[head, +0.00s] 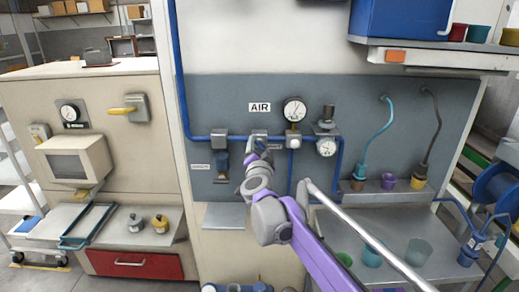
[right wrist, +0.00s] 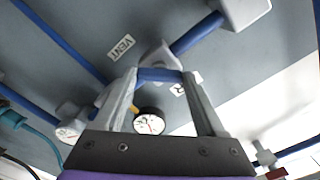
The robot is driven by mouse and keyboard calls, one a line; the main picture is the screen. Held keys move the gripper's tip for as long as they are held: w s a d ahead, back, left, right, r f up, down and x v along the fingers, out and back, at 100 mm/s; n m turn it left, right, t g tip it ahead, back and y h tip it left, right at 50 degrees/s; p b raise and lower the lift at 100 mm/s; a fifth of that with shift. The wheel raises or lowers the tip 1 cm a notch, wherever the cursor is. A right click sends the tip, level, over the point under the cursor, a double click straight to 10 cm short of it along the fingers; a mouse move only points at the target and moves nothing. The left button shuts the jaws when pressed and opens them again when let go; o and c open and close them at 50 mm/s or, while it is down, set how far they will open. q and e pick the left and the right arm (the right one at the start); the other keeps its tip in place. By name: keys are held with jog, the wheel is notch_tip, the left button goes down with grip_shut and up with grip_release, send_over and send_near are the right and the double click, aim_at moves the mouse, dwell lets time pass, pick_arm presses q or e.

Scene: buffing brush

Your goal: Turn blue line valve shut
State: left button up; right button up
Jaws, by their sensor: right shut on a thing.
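The blue line (head: 300,138) runs down the panel's left side and then across it. A grey valve body (head: 259,133) sits on it under the AIR label (head: 259,107). My right gripper (head: 257,149) is at this valve and largely covers its handle. In the right wrist view, my right gripper (right wrist: 160,78) is shut on a short blue bar, the valve handle (right wrist: 160,74), which crosses between the fingertips just below the grey valve body (right wrist: 157,53). The handle's exact angle against the pipe is hard to tell. My left gripper is not in view.
A pressure gauge (head: 295,109) and a regulator with a second gauge (head: 326,147) are to the right. A metal shelf (head: 225,216) juts out below.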

jog(key=m, duration=0.4)
jog(key=shift+r+m+p, duration=0.1)
jog(key=shift+m+p, duration=0.2)
jog(key=shift+p, duration=0.05)
jog(key=m, duration=0.4)
jog(key=shift+p, duration=0.4)
jog(key=shift+m, duration=0.3)
jog(key=o, duration=1.3)
